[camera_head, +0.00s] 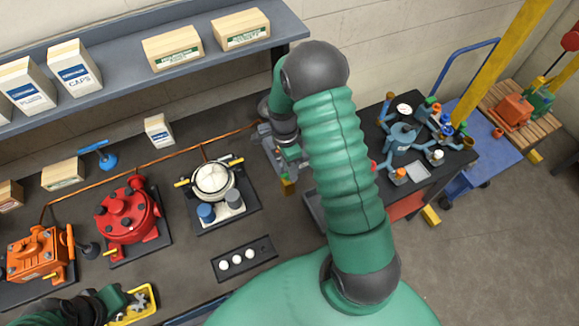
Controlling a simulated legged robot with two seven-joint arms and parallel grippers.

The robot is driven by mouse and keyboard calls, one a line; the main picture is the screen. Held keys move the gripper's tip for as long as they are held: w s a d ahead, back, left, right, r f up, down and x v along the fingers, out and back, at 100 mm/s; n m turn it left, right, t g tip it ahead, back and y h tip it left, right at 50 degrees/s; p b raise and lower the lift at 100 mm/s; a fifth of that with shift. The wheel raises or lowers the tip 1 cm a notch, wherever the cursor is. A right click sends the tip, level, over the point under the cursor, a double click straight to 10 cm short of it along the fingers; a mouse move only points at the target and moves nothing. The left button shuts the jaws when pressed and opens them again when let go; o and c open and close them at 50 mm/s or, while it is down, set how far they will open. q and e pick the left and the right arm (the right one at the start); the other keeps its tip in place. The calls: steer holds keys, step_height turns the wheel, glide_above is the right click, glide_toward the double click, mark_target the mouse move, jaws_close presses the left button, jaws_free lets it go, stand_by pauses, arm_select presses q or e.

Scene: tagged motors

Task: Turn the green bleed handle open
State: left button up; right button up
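A small green part (291,153), which looks like the green handle, shows on a grey fitting (269,143) at the end of the copper pipe. A yellow-brown block (288,186) is just below it. My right arm bends over the bench from the right, and its dark gripper (284,140) points down at this fitting, close to the green part. Whether it touches is too small to tell, and its fingers are not clear. My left gripper (118,301) is at the bottom left beside a yellow tray (143,314); its fingers are partly hidden.
An orange unit (38,257), a red motor (128,215) and a white-topped unit (213,182) stand along the bench. A shelf (120,48) with boxes is behind. A side table with a blue-grey valve assembly (402,138) is right.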

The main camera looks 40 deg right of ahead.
steer(key=shift+d+f, duration=0.2)
steer(key=shift+d, duration=0.4)
steer(key=c, duration=0.5)
jaws_close()
arm_select(q)
steer(key=shift+s+d+r, duration=0.1)
steer(key=shift+d, duration=0.4)
arm_select(e)
steer(key=shift+a, duration=0.2)
